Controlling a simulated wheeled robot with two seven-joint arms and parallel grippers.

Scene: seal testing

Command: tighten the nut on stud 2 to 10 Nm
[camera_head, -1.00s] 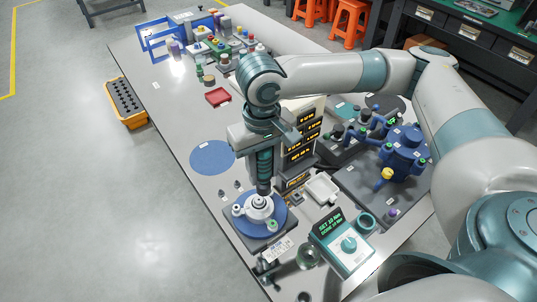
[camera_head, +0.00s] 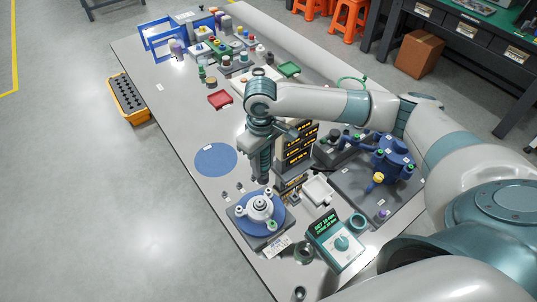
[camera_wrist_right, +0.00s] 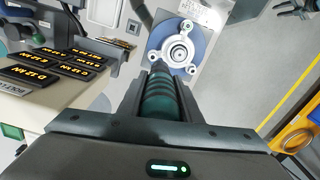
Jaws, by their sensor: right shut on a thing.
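My right gripper (camera_head: 263,143) is shut on a dark teal cylindrical driver (camera_head: 261,164), which also fills the jaws in the right wrist view (camera_wrist_right: 160,105). The driver points down, with its tip apart from and just above the test fixture. The fixture has a pale flange (camera_head: 259,208) with several lobes on a blue disc (camera_head: 280,219); it also shows in the right wrist view (camera_wrist_right: 178,51). Nuts or studs sit on the lobes, but I cannot read which is stud 2. A teal torque controller (camera_head: 340,243) has a lit green display. My left gripper is not in view.

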